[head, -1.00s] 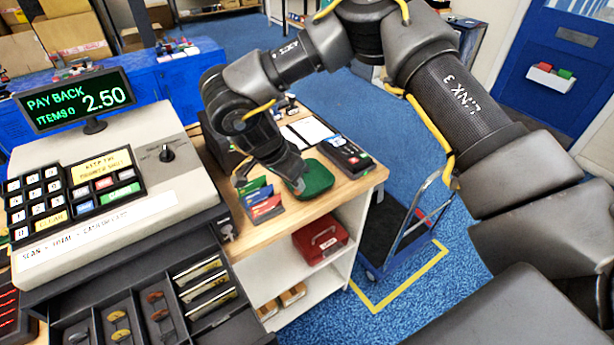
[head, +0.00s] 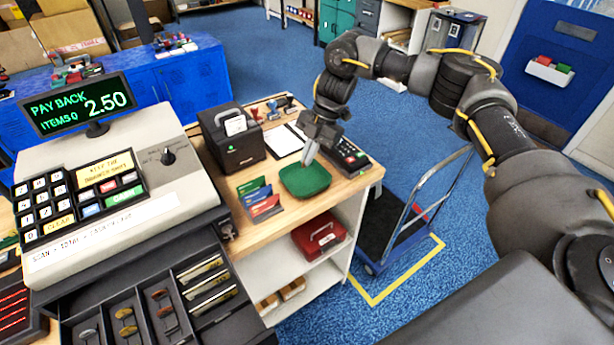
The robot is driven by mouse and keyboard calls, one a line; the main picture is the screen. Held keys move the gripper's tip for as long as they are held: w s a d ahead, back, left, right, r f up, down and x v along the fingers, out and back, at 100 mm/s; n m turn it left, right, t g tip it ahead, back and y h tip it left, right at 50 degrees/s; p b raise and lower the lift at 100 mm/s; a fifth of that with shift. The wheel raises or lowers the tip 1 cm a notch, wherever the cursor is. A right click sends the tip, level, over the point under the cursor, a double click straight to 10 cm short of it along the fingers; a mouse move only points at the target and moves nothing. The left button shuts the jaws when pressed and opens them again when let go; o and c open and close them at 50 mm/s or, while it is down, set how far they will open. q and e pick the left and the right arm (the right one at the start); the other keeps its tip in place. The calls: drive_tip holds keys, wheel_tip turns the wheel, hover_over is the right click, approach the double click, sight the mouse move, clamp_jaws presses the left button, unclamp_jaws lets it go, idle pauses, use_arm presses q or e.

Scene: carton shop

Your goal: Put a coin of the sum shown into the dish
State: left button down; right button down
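The till display (head: 80,103) reads PAY BACK 2.50, ITEMS 0. The open cash drawer (head: 140,300) below the till has narrow compartments with silver coins (head: 88,333), gold-coloured coins (head: 125,322) and brown coins (head: 164,311). The green dish (head: 305,180) lies on the wooden counter, and I see no coin in it. My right gripper (head: 309,153) points down just above the dish's back edge. Its fingers look close together, but their gap and anything between them cannot be made out. My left gripper is not in view.
Coloured cards (head: 260,199) stand left of the dish. A black printer (head: 233,138) and a card terminal (head: 349,155) stand behind it on either side. Banknotes (head: 206,283) lie in the drawer's right compartments. A trolley (head: 395,225) stands on the floor to the right.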

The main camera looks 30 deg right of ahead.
drive_tip(key=d+m+t, duration=0.2)
drive_tip(key=m, duration=0.3)
drive_tip(key=b, duration=0.6)
hover_over(313, 182)
wheel_tip(313, 182, down, 6)
drive_tip(key=shift+f, duration=0.2)
drive_tip(key=shift+r, duration=0.1)
drive_tip(key=c, duration=2.1)
unclamp_jaws()
drive_tip(key=o, duration=0.5)
